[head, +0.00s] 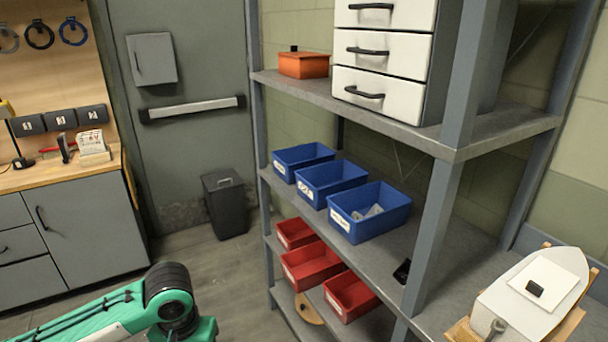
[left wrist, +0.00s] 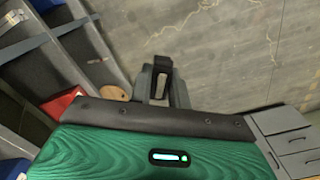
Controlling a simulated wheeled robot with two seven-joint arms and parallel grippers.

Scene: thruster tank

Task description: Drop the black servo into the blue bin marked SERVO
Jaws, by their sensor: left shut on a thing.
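My left gripper (left wrist: 160,84) shows in the left wrist view, shut, with a small black block at its fingertips, which looks like the black servo (left wrist: 163,62). The floor lies behind it. In the head view only the green and black arm shows at the bottom left; the gripper is out of that picture. Three blue bins stand in a row on the middle shelf: a far one (head: 303,155), a middle one (head: 331,179) and a near one (head: 369,213). Their white labels are too small to read surely. My right gripper is not in view.
Red bins (head: 312,267) stand on the shelf below. A small black item (head: 402,271) lies near the shelf post (head: 437,230). A white boat hull (head: 535,295) is at the right. An orange box (head: 303,65) and white drawers (head: 382,58) are above. The floor before the shelf is open.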

